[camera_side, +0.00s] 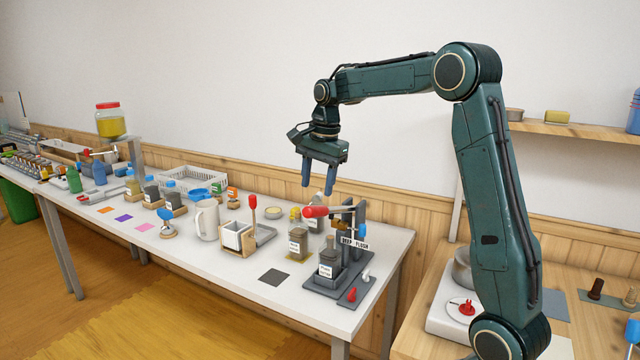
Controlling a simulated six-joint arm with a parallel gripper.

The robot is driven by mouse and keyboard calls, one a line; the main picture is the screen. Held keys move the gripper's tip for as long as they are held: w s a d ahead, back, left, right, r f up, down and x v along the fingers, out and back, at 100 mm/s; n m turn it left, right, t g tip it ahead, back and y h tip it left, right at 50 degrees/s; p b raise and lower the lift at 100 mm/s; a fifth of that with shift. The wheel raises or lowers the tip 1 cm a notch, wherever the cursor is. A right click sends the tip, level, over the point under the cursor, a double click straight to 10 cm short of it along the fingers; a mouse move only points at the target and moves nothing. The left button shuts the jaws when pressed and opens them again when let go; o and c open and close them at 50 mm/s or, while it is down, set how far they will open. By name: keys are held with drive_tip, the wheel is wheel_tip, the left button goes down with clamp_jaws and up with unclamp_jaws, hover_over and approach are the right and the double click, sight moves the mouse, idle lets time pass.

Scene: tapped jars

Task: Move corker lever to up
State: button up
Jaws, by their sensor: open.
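The corker (358,222) stands on a dark grey base near the right end of the white table. Its lever (316,211) has a red grip that points left from the post and looks about level. A jar (329,264) with a label stands on the base under the press. My gripper (317,189) points down with two blue fingers, open and empty. In the picture it is just above the red grip, with a gap between; how far apart they are in depth I cannot tell.
Labelled jars (297,246) stand left of the corker. A wooden box (237,236), a red-topped upright handle (252,203) and a white jug (207,220) stand further left. A dark square (274,276) lies in front on bare tabletop.

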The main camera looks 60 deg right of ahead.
sight(313, 211)
drive_tip(key=f, duration=0.2)
drive_tip(key=w+f, duration=0.1)
drive_tip(key=f, duration=0.5)
drive_tip(key=shift+w+f, duration=0.15)
drive_tip(key=shift+f, duration=0.05)
clamp_jaws()
